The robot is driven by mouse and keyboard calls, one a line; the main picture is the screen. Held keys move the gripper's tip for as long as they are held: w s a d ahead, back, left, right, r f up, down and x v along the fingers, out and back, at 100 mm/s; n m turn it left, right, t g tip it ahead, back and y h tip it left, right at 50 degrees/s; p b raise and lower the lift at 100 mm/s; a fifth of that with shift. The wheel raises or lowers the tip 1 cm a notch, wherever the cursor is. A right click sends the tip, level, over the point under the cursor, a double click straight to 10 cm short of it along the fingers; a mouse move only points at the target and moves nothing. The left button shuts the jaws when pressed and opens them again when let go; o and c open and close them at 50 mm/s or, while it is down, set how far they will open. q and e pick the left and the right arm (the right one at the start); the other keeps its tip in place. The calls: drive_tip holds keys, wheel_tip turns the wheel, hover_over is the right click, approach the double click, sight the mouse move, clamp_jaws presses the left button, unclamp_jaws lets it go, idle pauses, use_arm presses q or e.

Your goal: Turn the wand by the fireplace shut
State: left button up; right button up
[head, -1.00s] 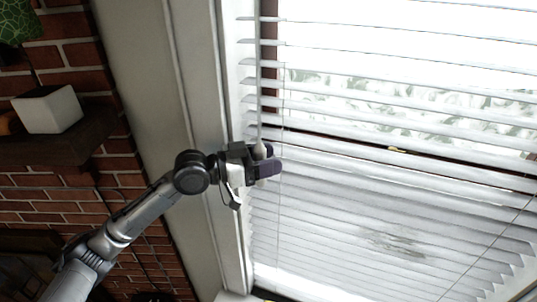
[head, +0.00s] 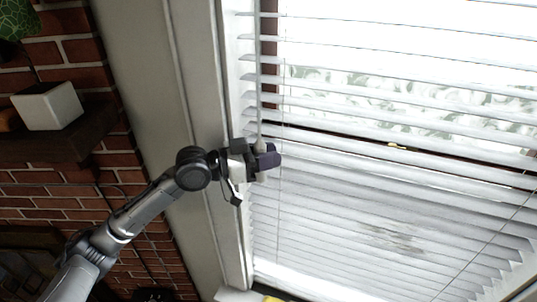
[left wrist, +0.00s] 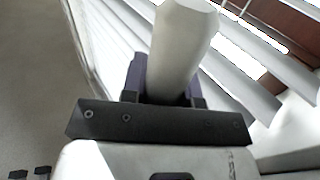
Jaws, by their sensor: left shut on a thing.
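The wand (head: 260,105) is a thin pale rod hanging in front of the left side of the window blind (head: 400,150). My left gripper (head: 266,160) is shut on the wand near its lower end. In the left wrist view the wand's thick pale end (left wrist: 180,45) stands between the purple-padded fingers (left wrist: 136,75). The blind's slats are tilted, with bright gaps between the upper ones; the lower slats look closer together. My right gripper is not in view.
A white window frame (head: 230,200) runs just left of the blind. The brick fireplace wall (head: 70,190) is at the left, with a dark shelf (head: 75,140) bearing a white cube pot (head: 48,106). A thin cord (head: 490,240) hangs at the right.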

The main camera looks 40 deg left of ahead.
use_arm(q)
drive_tip(key=n+y+p, duration=0.2)
drive_tip(key=n+y, duration=0.3)
drive_tip(key=y, duration=0.2)
drive_tip(key=a+n+g+y+p, duration=0.1)
drive_tip(key=n+y+p, duration=0.1)
drive_tip(key=n+y, duration=0.3)
drive_tip(key=a+n+g+y+p, duration=0.1)
drive_tip(key=n+y, duration=0.4)
drive_tip(key=y, duration=0.5)
drive_tip(key=shift+s+a+n+y+p, duration=0.15)
drive_tip(key=shift+n+y+p, duration=0.25)
drive_tip(key=shift+p, duration=0.45)
drive_tip(key=shift+a+g, duration=0.1)
drive_tip(key=shift+g, duration=0.3)
